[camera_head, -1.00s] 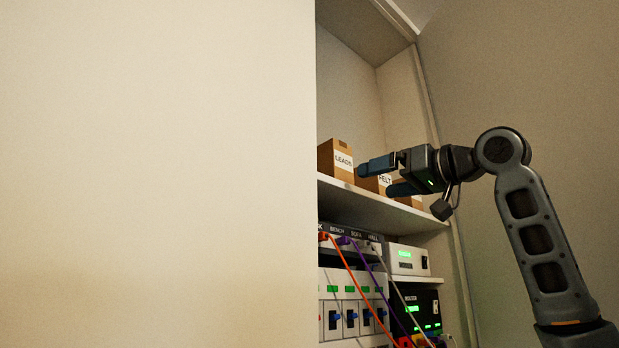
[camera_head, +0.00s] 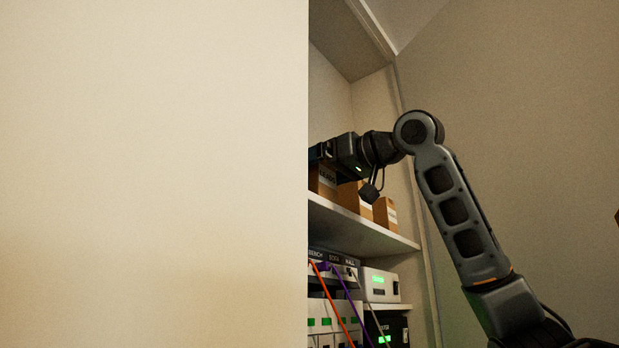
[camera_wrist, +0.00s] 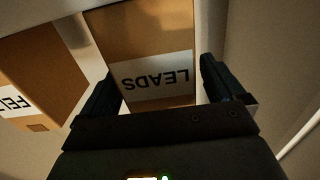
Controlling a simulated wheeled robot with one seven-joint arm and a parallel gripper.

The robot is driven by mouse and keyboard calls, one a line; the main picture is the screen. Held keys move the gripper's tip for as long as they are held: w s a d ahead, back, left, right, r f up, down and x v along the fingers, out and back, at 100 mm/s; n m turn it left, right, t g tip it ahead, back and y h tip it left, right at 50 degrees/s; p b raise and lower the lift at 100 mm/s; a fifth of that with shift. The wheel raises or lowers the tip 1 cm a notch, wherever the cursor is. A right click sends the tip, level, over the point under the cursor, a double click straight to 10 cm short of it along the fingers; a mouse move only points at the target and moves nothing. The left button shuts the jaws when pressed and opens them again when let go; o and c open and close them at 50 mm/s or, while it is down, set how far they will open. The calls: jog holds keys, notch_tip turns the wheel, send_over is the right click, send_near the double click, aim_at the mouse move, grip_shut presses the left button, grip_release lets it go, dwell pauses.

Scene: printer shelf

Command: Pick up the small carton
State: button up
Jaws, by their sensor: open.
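A brown carton with a white LEADS label (camera_wrist: 150,45) fills the upper middle of the wrist view, label upside down. My gripper (camera_wrist: 157,82) is open, with one dark finger on each side of this carton's labelled end. I cannot tell whether the fingers touch it. In the head view the LEADS carton (camera_head: 326,181) is partly hidden by my gripper and the pale panel, and my fingertips are hidden. The FELT carton (camera_wrist: 38,70) stands beside it; in the head view it (camera_head: 352,198) is right of LEADS. A smaller-looking carton (camera_head: 384,214) stands further right.
The cartons stand on a white shelf (camera_head: 365,229). Below it are devices with orange and purple cables (camera_head: 334,292). A large pale panel (camera_head: 150,170) hides the left part of the cupboard. A grey wall (camera_head: 530,130) is at the right.

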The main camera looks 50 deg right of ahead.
jog(key=shift+w, duration=1)
jog(key=c, duration=1.2)
jog(key=shift+o, duration=0.2)
jog(key=shift+r, duration=0.1)
